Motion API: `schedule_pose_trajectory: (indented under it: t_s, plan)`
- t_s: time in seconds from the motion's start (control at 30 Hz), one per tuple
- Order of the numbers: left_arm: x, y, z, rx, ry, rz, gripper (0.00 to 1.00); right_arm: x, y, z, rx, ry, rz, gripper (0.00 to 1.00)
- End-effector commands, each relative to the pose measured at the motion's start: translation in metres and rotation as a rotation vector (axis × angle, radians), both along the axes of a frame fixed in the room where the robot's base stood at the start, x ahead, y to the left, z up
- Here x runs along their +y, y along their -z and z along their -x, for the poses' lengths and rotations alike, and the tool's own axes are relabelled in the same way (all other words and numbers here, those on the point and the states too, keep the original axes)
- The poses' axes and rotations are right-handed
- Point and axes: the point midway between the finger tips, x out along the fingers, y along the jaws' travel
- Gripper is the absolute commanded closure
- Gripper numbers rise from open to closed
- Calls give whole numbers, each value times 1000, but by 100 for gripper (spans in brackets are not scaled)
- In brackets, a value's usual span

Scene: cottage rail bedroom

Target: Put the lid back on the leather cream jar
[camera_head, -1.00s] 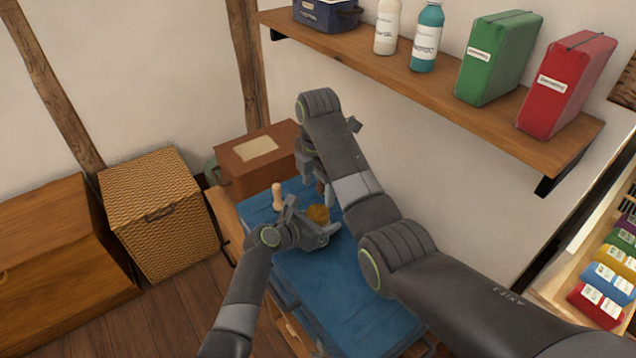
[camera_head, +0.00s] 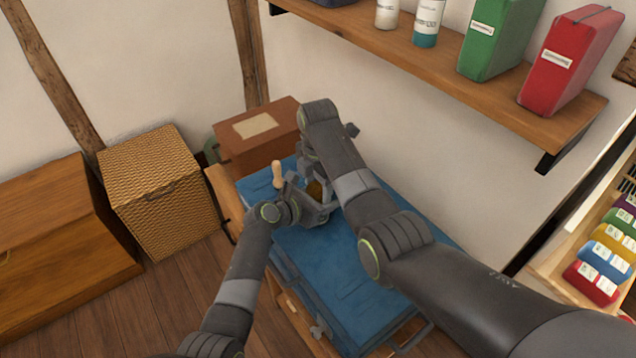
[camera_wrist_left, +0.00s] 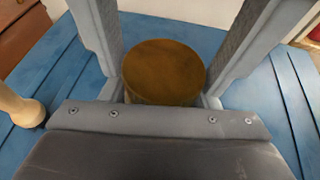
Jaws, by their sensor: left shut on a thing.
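The leather cream jar (camera_head: 316,190) is a round brown thing on the blue surface, partly hidden by my grippers in the head view. In the left wrist view the brown jar (camera_wrist_left: 164,72) shows its round top between the two fingers. I cannot tell whether that top is a lid or the cream. My left gripper (camera_head: 311,205) is shut on the jar. My right gripper (camera_head: 322,180) is close above or behind the jar, pointing down; its fingertips are mostly hidden, and I cannot see whether it holds the lid. No separate lid shows.
A pale wooden handle-like thing (camera_head: 278,175) stands left of the jar on the blue surface (camera_head: 325,265). A brown box (camera_head: 268,155) is behind. A wall shelf (camera_head: 450,85) with bottles and binders hangs above. A wicker basket (camera_head: 160,195) stands left. The blue surface's front is clear.

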Motion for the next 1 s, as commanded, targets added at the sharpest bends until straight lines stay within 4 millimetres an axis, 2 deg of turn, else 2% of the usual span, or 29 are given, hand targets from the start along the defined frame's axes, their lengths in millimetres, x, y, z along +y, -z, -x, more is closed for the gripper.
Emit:
schedule_pose_trajectory:
  t_s: [0.03,0.23,0.37,0.63,0.93,0.97,1.0]
  plan:
    - [0,0,0,1,0,1,100,0,0,0,0,0,0,53]
    - [0,0,0,0,0,0,100,0,0,0,0,0,0,78]
    - [0,0,0,0,0,0,100,0,0,0,0,37,0,78]
    - [0,0,0,0,0,0,100,0,0,0,0,266,0,78]
    - [0,0,0,0,0,0,100,0,0,0,-1,286,0,78]
    - [0,0,0,0,0,0,100,0,0,0,-1,286,0,49]
    - [0,0,0,0,0,0,100,0,0,0,-1,285,0,44]
